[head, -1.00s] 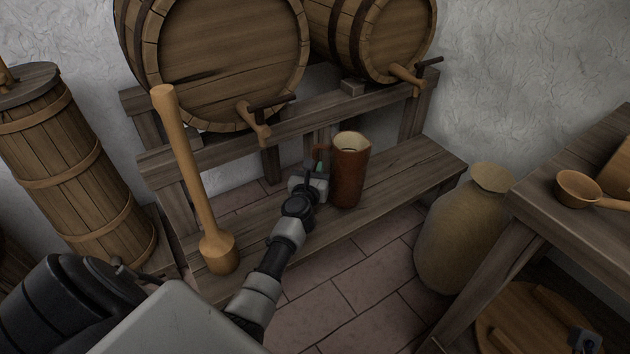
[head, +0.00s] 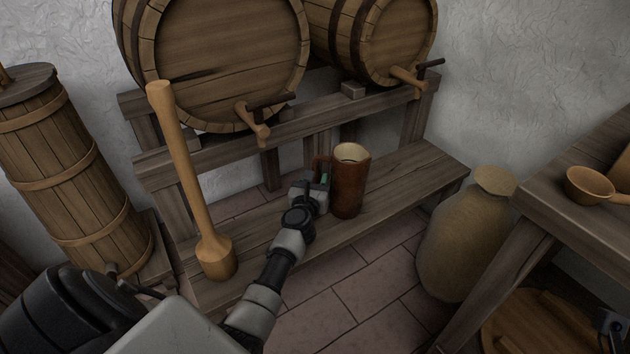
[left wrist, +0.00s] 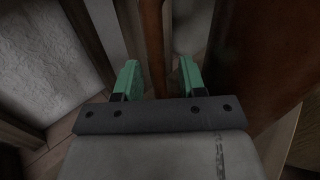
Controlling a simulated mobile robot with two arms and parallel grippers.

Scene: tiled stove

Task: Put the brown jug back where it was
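The brown jug (head: 349,187) stands upright on the low wooden bench (head: 405,172) under the barrels, close to the bench's front edge. Its handle points left, toward my left gripper (head: 320,184). In the left wrist view, the green fingers of the left gripper (left wrist: 160,78) are apart. The jug's handle (left wrist: 153,45) runs between them with a gap on both sides. The jug's body (left wrist: 262,60) fills the right of that view. A small dark part at the lower right of the head view seems to be my right gripper (head: 612,324); its fingers are not clear.
A wooden mallet (head: 216,255) stands left of the gripper. Two barrels with taps (head: 252,123) rest on the rack above the bench. A clay vase (head: 463,245) and a table with a ladle (head: 588,184) are at the right. The bench right of the jug is clear.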

